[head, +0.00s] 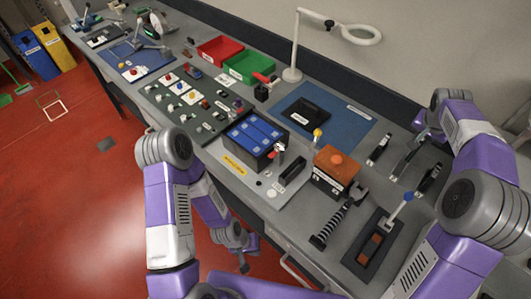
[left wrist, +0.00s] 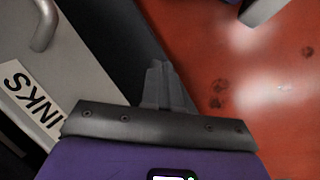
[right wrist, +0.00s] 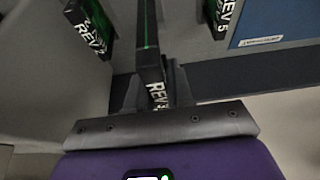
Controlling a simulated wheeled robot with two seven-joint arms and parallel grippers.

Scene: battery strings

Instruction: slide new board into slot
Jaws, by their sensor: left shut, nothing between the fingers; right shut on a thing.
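My right gripper (right wrist: 153,88) is shut on a dark board with a green edge line and a REV label (right wrist: 148,40); the last digit is partly covered by a finger. In the head view the right gripper (head: 418,142) is at the bench's right end, among the boards. My left gripper (left wrist: 160,85) is shut and empty, low in front of the bench, and shows in the head view (head: 243,240). I cannot make out which opening is the slot.
A blue-topped battery box (head: 255,130) and a small black block (head: 293,172) stand mid-bench. An orange-topped box (head: 336,165), a black spring-like tool (head: 332,222) and a dark tray (head: 362,262) lie nearer the right. A blue mat (head: 345,125) and lamp (head: 293,74) are behind.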

